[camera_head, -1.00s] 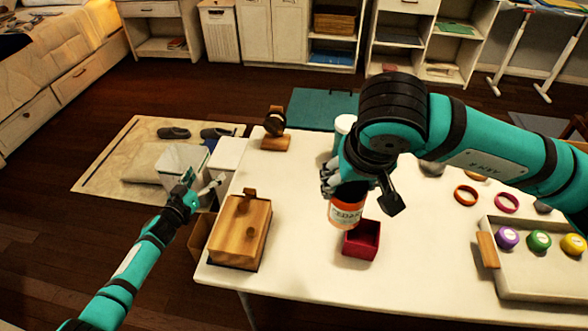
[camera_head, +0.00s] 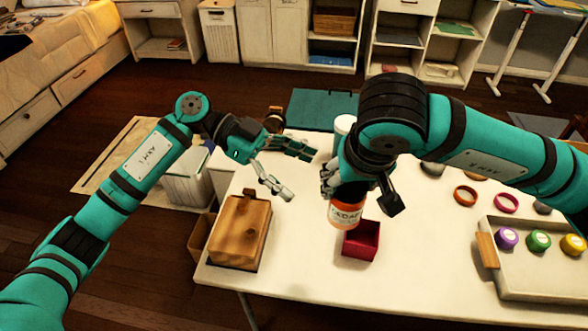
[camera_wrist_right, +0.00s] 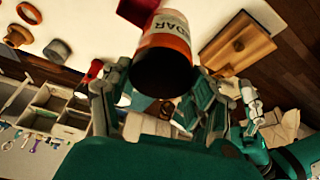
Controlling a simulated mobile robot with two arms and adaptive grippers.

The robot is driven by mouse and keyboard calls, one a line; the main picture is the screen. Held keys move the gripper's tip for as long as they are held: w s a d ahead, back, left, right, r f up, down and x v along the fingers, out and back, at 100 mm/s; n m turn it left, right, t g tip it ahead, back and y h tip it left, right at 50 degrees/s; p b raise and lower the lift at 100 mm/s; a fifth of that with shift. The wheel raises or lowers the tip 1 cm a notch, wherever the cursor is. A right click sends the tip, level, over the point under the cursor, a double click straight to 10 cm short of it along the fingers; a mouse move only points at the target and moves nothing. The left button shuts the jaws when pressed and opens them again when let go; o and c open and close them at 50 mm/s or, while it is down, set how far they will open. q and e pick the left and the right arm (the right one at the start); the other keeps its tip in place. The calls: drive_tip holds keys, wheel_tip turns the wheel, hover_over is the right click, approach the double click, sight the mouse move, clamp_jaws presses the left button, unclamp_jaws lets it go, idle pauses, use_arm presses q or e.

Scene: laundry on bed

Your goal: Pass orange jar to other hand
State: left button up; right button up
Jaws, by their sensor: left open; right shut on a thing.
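The orange jar (camera_head: 345,214) with a white label hangs below my right gripper (camera_head: 338,190), which is shut on it. The jar is near the small red box (camera_head: 362,240) in the head view. In the right wrist view the jar (camera_wrist_right: 165,50) sits between the fingers of my right gripper (camera_wrist_right: 150,95), its dark end toward the camera. My left gripper (camera_head: 290,170) is open and empty, over the table to the left of the jar, with a gap between them. Its fingers point toward the right gripper.
The white table (camera_head: 300,270) holds a wooden box (camera_head: 240,232) below my left gripper. A tray (camera_head: 540,275) with purple, green and yellow lids and several rings lie at right. A wooden stand (camera_head: 275,118) is at the back left.

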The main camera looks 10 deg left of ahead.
sight(350, 206)
use_arm(q)
drive_tip(key=x, duration=1.2)
drive_tip(key=shift+s+a+f, duration=0.1)
drive_tip(key=shift+s+f, duration=0.05)
drive_tip(key=shift+f, duration=0.05)
drive_tip(key=c, duration=1.5)
drive_tip(key=shift+o, duration=0.2)
use_arm(e)
drive_tip(key=o, duration=1.8)
